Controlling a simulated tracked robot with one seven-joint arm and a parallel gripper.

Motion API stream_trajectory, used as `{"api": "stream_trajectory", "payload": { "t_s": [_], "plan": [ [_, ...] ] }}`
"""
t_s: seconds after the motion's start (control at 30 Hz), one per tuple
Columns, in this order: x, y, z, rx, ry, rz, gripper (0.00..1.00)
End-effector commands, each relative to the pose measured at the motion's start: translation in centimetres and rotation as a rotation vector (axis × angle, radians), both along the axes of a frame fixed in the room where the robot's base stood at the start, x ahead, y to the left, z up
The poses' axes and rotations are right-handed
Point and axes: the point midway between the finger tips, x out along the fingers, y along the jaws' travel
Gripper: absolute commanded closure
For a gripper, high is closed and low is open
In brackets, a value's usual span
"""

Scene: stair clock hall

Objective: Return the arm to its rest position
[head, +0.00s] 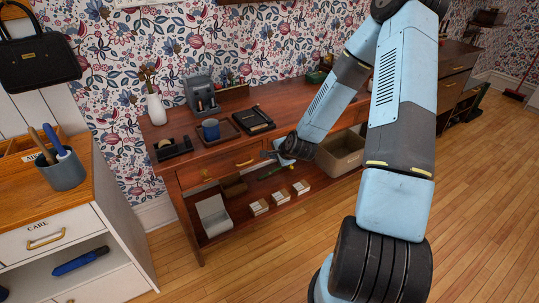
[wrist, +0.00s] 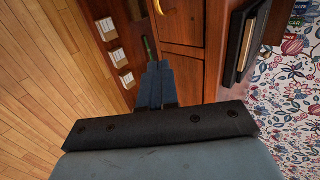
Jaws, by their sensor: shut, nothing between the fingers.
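My arm, light blue and dark grey, reaches from the right foreground over to the reddish-brown desk (head: 222,153) in the head view. My gripper (head: 268,154) is in front of the desk's drawer front, below the desktop edge. In the wrist view the two dark fingers of my gripper (wrist: 158,68) lie together with nothing between them. They point toward the drawer fronts (wrist: 183,22) and the lower shelf. I cannot tell whether the fingertips touch the desk.
Small white boxes (head: 259,207) sit on the lower shelf. A beige bin (head: 341,152) is beside my forearm. A white cabinet (head: 75,225) stands left. Wooden floor is clear in front.

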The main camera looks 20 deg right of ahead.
Motion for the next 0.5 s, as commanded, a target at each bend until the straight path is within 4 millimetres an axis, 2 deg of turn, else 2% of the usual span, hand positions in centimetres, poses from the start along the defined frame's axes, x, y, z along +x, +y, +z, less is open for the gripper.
{"api": "stream_trajectory", "payload": {
  "t_s": [0.27, 0.5],
  "plan": [
    [-0.3, -0.1, 0.8, -0.025, 0.003, 0.022, 1.0],
    [-1.1, -0.3, 4.4, -0.18, 0.025, 0.151, 1.0]
  ]
}}
